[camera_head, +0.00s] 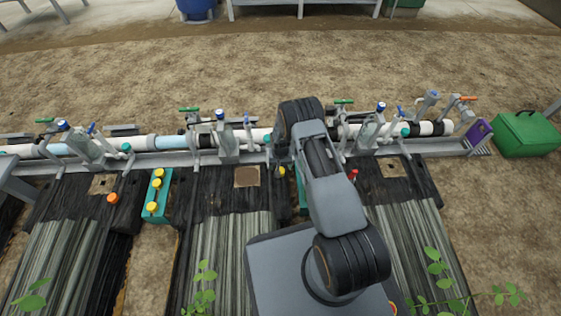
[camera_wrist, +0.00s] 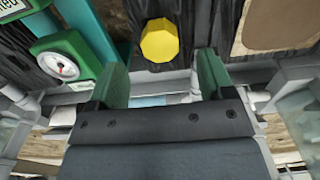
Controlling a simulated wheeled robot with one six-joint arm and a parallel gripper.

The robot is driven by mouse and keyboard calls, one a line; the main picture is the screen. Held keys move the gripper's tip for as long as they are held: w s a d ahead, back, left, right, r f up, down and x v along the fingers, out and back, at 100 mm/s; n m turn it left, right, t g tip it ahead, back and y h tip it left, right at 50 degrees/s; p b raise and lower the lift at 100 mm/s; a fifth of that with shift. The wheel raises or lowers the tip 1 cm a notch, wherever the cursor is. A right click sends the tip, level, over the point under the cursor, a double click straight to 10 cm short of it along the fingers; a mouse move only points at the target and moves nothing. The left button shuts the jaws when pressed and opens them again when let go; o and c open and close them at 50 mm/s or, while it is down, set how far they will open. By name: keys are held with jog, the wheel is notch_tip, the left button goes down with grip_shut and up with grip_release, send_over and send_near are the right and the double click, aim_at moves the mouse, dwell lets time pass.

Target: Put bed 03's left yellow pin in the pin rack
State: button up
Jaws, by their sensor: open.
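A yellow pin (camera_wrist: 160,40) with a faceted head stands in dark bed film in the wrist view, just beyond my fingertips and roughly centred between them. What looks like the same pin (camera_head: 283,171) shows beside my arm in the head view. My gripper (camera_wrist: 161,70) is open and empty, its green fingers apart and not touching the pin. In the head view my arm hides most of the gripper. A teal rack-like block (camera_head: 151,219) with yellow heads on top stands at the left. No bed number is readable.
A teal post and a green gauge (camera_wrist: 62,66) are left of the fingers in the wrist view. Pipes with valves (camera_head: 228,140) run behind the beds. An orange pin (camera_head: 113,198) and a red pin (camera_head: 352,174) show. A green box (camera_head: 527,134) stands at right.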

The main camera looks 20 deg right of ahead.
jog(key=shift+f+b, duration=0.9)
jog(key=shift+f, duration=1.7)
jog(key=c, duration=1)
jog(key=shift+r+p, duration=2)
jog(key=shift+r, duration=1.2)
notch_tip(320, 180, up, 22)
jog(key=p, duration=1.4)
jog(key=shift+r, duration=0.1)
